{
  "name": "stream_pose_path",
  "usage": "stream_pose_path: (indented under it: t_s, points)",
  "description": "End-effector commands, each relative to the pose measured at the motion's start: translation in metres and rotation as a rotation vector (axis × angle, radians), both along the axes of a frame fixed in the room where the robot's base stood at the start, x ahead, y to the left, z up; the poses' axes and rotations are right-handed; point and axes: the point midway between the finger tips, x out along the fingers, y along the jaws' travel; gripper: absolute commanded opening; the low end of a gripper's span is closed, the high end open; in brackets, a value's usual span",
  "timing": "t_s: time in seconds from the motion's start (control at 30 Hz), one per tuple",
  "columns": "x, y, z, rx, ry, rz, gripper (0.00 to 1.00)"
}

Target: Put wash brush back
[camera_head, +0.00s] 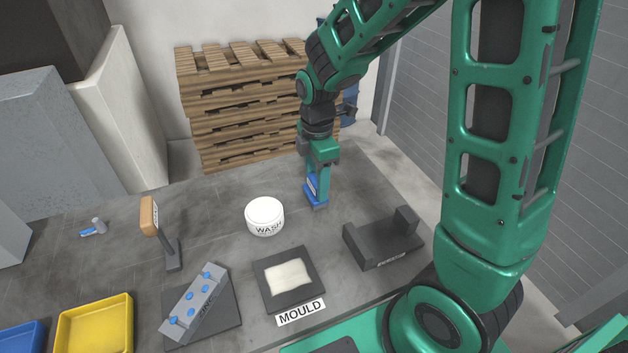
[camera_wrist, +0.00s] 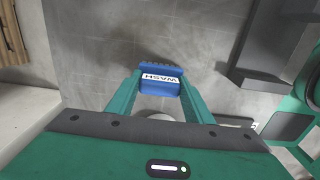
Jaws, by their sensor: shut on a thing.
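My gripper (camera_head: 317,182) points down and is shut on the blue wash brush (camera_head: 313,190). In the wrist view, the wash brush (camera_wrist: 160,86) sits between the two green fingers of my gripper (camera_wrist: 158,88), with its white "WASH" label showing. The brush is close to the table top; I cannot tell whether it touches it. A round white pot (camera_head: 265,217) labelled "WASH" stands to the left of the brush. A dark grey holder (camera_head: 381,247) with a raised block at its right end sits to the right and nearer; its small label is unreadable.
A dark mould (camera_head: 262,291) with a pale filling lies at the front middle. An angled grey block with blue knobs (camera_head: 196,302), an upright orange-headed tool (camera_head: 149,216) and a yellow tray (camera_head: 97,325) are at left. Stacked pallets (camera_head: 240,105) stand behind the table (camera_head: 215,222).

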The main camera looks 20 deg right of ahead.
Motion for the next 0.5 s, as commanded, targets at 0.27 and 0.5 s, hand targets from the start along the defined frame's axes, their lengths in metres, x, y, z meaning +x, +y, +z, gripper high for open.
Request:
stream_pose_path:
  t_s: [0.27, 0.5]
  points:
    - [0.0002, 0.0002, -0.0018, 0.000, 0.000, 0.000, 0.49]
    - [0.0003, 0.0004, -0.0014, 0.000, -0.001, 0.000, 0.65]
